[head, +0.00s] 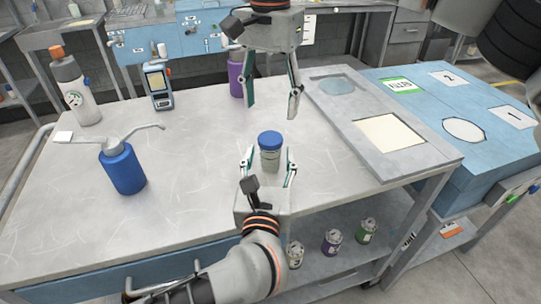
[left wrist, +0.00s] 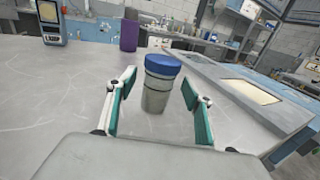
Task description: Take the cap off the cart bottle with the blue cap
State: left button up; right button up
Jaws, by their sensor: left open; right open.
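The bottle (head: 270,160) stands upright on the grey cart top, with its blue cap (head: 270,138) on it. The bottle also shows in the left wrist view (left wrist: 156,96), with the blue cap (left wrist: 163,65) on top. My left gripper (head: 269,160) is open, low, with one finger on either side of the bottle's body; I cannot tell whether they touch it. Its fingers show in the left wrist view (left wrist: 160,95), with gaps beside the bottle. My right gripper (head: 271,109) is open and empty, fingers pointing down, above and behind the blue cap.
A purple cylinder (head: 236,78) stands behind my right gripper. A blue pump can (head: 122,168), a handheld device (head: 158,86) and a spray bottle (head: 76,92) stand left. A grey panel (head: 430,155) lies right. Small jars (head: 331,241) stand on the lower shelf.

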aim_at(269, 155)
pick_arm(q)
jog(key=shift+w+d, duration=0.1)
jog(key=shift+w, duration=1.7)
